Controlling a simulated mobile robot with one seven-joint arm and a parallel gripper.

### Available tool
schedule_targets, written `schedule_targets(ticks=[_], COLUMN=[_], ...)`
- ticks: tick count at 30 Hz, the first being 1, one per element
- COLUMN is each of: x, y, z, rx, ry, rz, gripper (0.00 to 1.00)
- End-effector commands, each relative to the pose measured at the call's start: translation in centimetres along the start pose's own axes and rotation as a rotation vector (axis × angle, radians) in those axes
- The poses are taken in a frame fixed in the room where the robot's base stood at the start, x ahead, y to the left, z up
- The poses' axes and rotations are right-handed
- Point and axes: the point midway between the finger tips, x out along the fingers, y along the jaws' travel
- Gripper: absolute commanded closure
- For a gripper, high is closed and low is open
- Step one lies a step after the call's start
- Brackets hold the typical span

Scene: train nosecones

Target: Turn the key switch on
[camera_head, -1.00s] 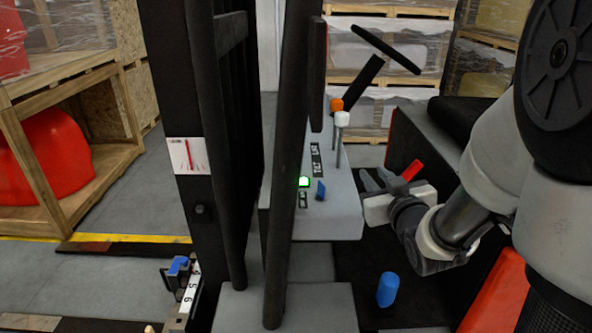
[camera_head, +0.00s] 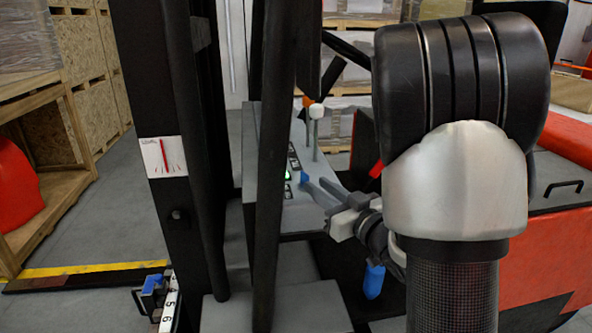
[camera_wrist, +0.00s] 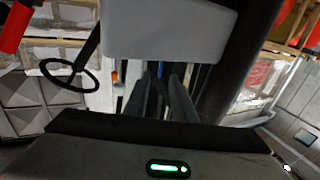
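The key switch, a small blue key (camera_head: 304,178), stands on the grey console (camera_head: 305,212) beside a lit green indicator (camera_head: 288,175). My gripper (camera_head: 320,188) is just to the right of the key in the head view, its grey fingers pointing toward it. I cannot tell whether they touch it. In the wrist view my gripper's two fingers (camera_wrist: 163,88) run side by side with a gap between them; the gripper looks open. The key is not clearly made out in the wrist view.
A dark post (camera_head: 265,200) stands in front of the console's left side. A white-knobbed lever (camera_head: 316,115) and an orange knob (camera_head: 307,101) rise behind the key. A blue cylinder (camera_head: 373,282) is below my gripper. A steering wheel (camera_wrist: 70,76) shows in the wrist view.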

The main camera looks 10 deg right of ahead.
Motion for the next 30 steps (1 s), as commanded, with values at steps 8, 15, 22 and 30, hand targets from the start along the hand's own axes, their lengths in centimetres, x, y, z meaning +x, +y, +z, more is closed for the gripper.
schedule_targets(ticks=[8, 15, 22, 30], x=[6.2, 9.7, 10.8, 10.8], y=[-0.1, 0.0, 0.1, 0.1], z=[0.2, 0.1, 0.0, 0.0], rx=[-0.002, -0.002, 0.000, 0.000], ry=[-0.001, -0.002, 0.000, 0.000], rz=[-0.002, 0.000, 0.002, 0.002], gripper=[0.77, 0.77, 0.77, 0.87])
